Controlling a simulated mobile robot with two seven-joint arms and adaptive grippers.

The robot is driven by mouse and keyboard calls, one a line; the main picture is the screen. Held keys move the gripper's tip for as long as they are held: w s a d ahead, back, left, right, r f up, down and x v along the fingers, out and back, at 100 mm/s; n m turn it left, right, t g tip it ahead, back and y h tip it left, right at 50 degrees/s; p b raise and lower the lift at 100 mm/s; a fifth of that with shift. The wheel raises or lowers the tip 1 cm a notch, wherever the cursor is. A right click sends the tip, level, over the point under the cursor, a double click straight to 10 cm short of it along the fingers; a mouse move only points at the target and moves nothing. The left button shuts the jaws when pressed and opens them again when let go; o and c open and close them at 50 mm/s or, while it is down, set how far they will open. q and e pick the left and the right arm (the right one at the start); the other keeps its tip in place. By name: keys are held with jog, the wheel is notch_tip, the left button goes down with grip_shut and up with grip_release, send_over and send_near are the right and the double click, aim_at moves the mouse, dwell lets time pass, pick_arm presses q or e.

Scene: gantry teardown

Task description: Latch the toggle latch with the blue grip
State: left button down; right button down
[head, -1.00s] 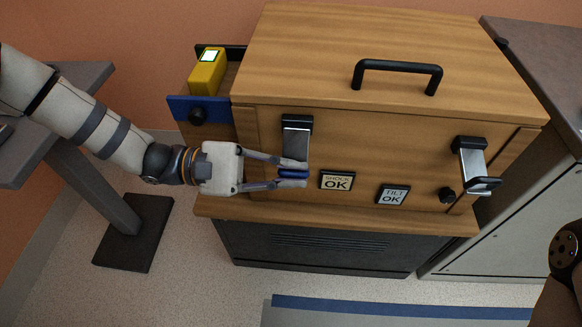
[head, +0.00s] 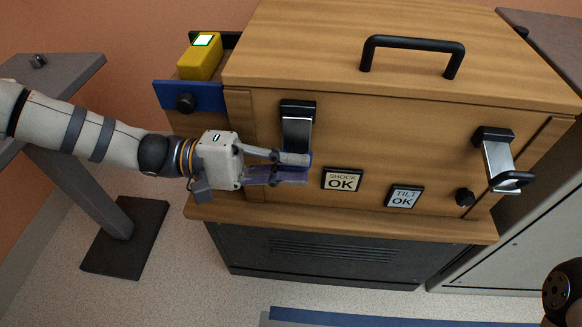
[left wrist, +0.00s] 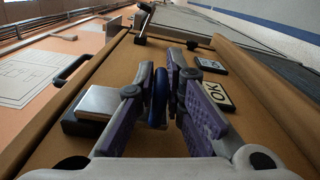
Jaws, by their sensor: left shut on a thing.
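The toggle latch with the blue grip is at the left of the wooden case's front. Its steel lever (head: 297,133) hangs below a black bracket in the head view. The blue grip (left wrist: 160,96) shows as an upright bar between the fingers in the left wrist view. In the head view the fingers mostly hide it. My left gripper (head: 296,168) comes in from the left and is shut on the blue grip, in front of the case. I cannot tell how far the lever stands off the front. My right gripper is not in view.
A second latch with a black grip (head: 512,180) is at the front's right. Between them are plates reading SHOCK OK (head: 342,180) and TILT OK (head: 404,197). A black handle (head: 413,55) tops the case. A blue-fronted drawer (head: 190,96) holding a yellow device (head: 200,60) juts out left.

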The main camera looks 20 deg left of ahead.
pick_arm(q)
jog(key=shift+f, duration=0.35)
jog(key=c, duration=1.7)
grip_release()
jog(key=shift+r, duration=0.1)
jog(key=v, duration=1.2)
jog(key=shift+r, duration=0.15)
